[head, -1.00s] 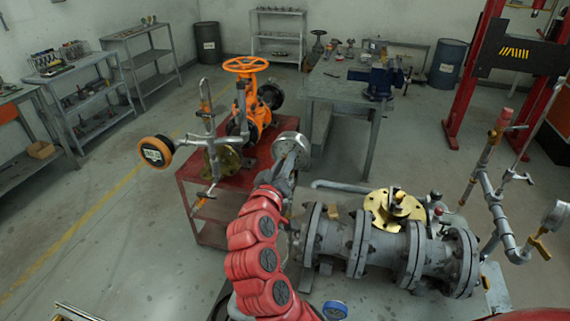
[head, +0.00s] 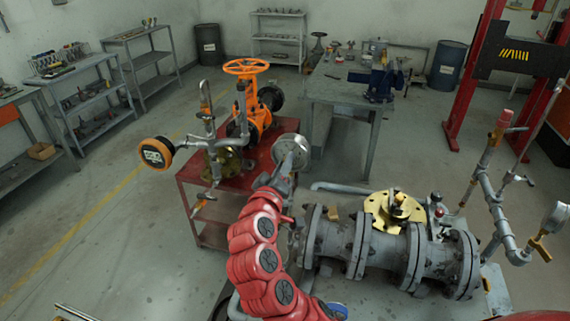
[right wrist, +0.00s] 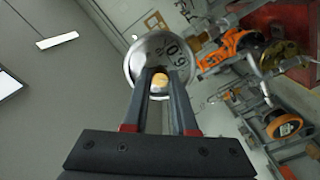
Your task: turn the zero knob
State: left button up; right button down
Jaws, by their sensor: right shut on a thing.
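A round silver disc with dark numerals (right wrist: 175,48) fills the upper middle of the right wrist view. A small orange-yellow knob (right wrist: 159,82) sits at its lower edge, between my fingertips; I take it for the zero knob. My right gripper (right wrist: 159,88) is shut on it, with a finger on each side. In the head view the disc (head: 289,143) shows at the tip of my right gripper (head: 288,163), above the red table's right edge. The knob is hidden there, and what bears the disc cannot be seen. My left gripper is not in view.
An orange valve with a handwheel (head: 246,66) stands on the red table (head: 205,232). An orange-rimmed round gauge (head: 156,153) juts out to its left. A grey flanged pipe (head: 338,236) with a brass flange (head: 378,205) lies close right of my arm. Floor at left is clear.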

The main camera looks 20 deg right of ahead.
jog(key=c, duration=0.7)
grip_release()
jog(key=shift+s+a, duration=0.1)
jog(key=b+v, duration=1.1)
jog(key=v, duration=0.6)
jog(key=shift+s+a, duration=0.1)
